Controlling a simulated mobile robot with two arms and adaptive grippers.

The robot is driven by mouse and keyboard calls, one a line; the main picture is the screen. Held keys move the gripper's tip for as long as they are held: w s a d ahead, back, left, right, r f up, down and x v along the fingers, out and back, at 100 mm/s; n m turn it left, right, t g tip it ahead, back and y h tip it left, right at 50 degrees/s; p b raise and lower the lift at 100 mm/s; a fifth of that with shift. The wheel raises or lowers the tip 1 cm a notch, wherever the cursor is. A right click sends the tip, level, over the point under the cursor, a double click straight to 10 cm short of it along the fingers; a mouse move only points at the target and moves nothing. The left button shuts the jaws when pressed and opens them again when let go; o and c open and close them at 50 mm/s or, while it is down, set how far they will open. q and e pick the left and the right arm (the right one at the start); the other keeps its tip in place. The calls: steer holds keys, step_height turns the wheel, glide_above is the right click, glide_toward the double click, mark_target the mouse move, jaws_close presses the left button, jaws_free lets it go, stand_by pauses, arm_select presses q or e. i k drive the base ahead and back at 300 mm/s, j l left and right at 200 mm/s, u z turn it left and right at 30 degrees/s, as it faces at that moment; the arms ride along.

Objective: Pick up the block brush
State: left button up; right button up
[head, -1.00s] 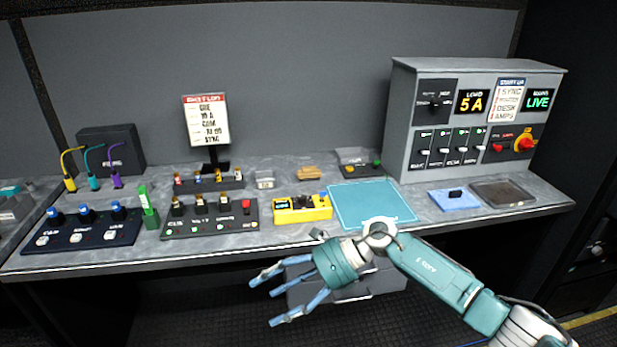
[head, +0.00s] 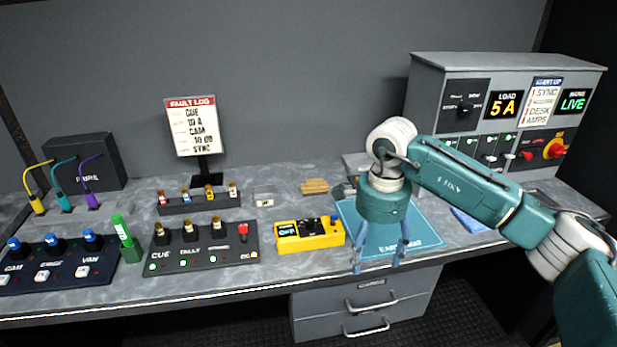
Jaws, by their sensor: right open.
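A small tan, wooden-looking block (head: 314,186), which looks like the block brush, lies on the grey desk near the back wall, left of the blue mat (head: 425,230). Its bristles are too small to make out. My right gripper (head: 378,262) is open and empty, fingers pointing down over the front part of the mat. It is in front and to the right of the block, well apart from it. My left gripper is out of view.
A yellow tester (head: 308,236) sits in front of the block. A small pale box (head: 264,197) stands to its left. My right arm hides part of the grey switch cabinet (head: 425,95). Drawers (head: 330,312) are under the desk.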

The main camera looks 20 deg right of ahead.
mark_target(317, 186)
steer(key=i, duration=1.4)
